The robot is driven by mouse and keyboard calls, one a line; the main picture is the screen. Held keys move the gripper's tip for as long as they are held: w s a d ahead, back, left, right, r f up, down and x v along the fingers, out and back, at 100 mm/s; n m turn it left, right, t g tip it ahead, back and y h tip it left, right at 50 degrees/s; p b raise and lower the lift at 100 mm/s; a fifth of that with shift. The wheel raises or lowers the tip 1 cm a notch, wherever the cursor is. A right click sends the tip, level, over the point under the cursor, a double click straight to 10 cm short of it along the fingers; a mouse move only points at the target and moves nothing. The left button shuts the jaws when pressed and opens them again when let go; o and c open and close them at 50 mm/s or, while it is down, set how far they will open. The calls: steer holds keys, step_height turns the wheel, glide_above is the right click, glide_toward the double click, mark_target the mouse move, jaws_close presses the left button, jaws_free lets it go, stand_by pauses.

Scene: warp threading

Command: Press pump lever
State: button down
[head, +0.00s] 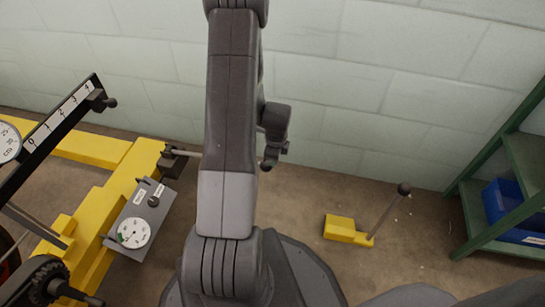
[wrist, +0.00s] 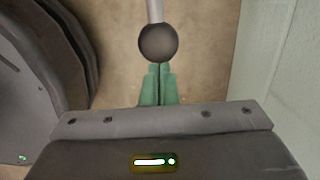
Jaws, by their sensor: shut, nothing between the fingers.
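A yellow block (head: 345,230) stands on the floor in the head view. A thin lever (head: 388,211) with a dark ball knob (head: 404,189) rises from it, tilted to the right. In the wrist view a dark ball (wrist: 158,42) on a pale rod (wrist: 155,10) is just ahead of my gripper (wrist: 158,68). My green fingers are shut together with nothing between them. I cannot tell whether they touch the ball, or whether it is the yellow block's lever. In the head view the fingertips cannot be made out; my arm hides part of the scene.
A yellow machine frame (head: 95,147) stands at the left, with a dial panel (head: 140,218) and a thin rod (head: 185,153) that runs behind my arm. A pale block wall (head: 370,80) closes the back. A green shelf (head: 490,238) with a blue bin (head: 512,208) is at the right.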

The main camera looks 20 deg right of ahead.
step_height(320, 180, down, 2)
steer(key=shift+s+f, duration=0.1)
steer(key=shift+f, duration=0.05)
stand_by(0.4)
steer(key=s+d+r+p, duration=0.2)
steer(key=r+p, duration=0.1)
steer(key=r, duration=0.3)
steer(key=s+d+r+p, duration=0.1)
steer(key=d+r+p, duration=0.1)
steer(key=r, duration=0.5)
steer(key=shift+s+d+p, duration=0.4)
steer(key=shift+p, duration=0.3)
steer(key=shift+r, duration=0.1)
